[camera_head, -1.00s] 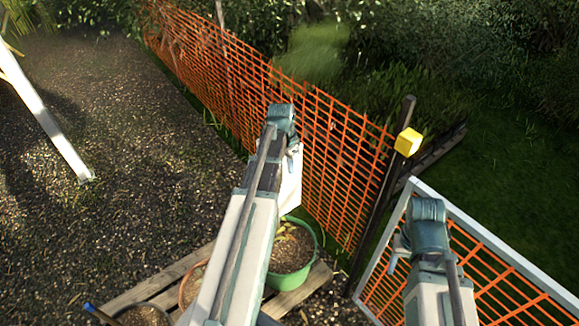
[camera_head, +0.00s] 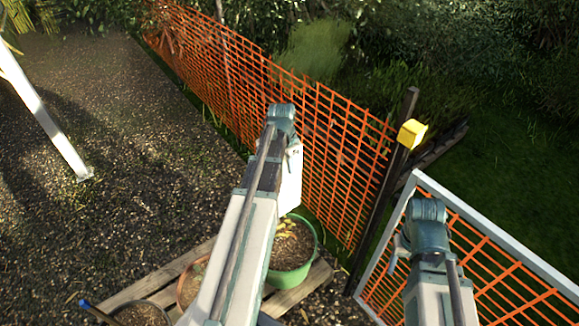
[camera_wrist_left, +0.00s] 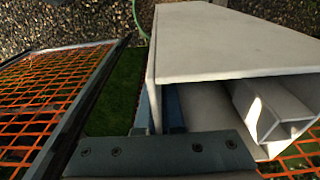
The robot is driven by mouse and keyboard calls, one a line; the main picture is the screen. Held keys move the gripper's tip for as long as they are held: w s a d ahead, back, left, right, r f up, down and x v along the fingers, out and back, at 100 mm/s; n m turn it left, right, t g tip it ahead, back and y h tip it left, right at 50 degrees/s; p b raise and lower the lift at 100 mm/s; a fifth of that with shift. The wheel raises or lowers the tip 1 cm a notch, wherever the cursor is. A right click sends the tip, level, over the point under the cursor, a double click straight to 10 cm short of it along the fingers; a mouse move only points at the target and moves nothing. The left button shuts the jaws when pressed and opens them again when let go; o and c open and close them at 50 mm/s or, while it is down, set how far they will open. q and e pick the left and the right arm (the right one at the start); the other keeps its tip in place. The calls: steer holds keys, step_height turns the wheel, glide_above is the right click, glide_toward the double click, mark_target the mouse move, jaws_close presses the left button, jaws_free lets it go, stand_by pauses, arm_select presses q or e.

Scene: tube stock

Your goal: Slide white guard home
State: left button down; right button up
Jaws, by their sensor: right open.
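The white guard (camera_head: 291,180) looks like a pale boxy piece beside the end of my left arm. In the left wrist view the white guard (camera_wrist_left: 225,45) is large and close, with a hollow open end. My left gripper (camera_wrist_left: 158,112) has bluish fingers at the guard's left edge and appears shut on its wall; the contact is partly hidden. In the head view my left gripper (camera_head: 293,150) is mostly hidden by its own wrist. My right gripper (camera_head: 398,252) is open in front of a mesh panel, its fingers mostly hidden.
Orange mesh fencing (camera_head: 330,150) runs to a dark post (camera_head: 385,190) with a yellow block (camera_head: 411,133). A white-framed mesh panel (camera_head: 500,238) stands at right. A green pot (camera_head: 312,240) sits on a wooden pallet (camera_head: 175,275). Gravel at left is mostly clear.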

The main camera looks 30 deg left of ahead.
arm_select(q)
steer(key=shift+f+b, duration=2.05)
steer(key=shift+f, duration=0.25)
step_height(320, 180, down, 7)
steer(key=b, duration=0.7)
steer(key=shift+f+b, duration=0.25)
steer(key=shift+b, duration=0.1)
stand_by(0.3)
steer(key=shift+f+b, duration=3.5)
steer(key=shift+f, duration=0.25)
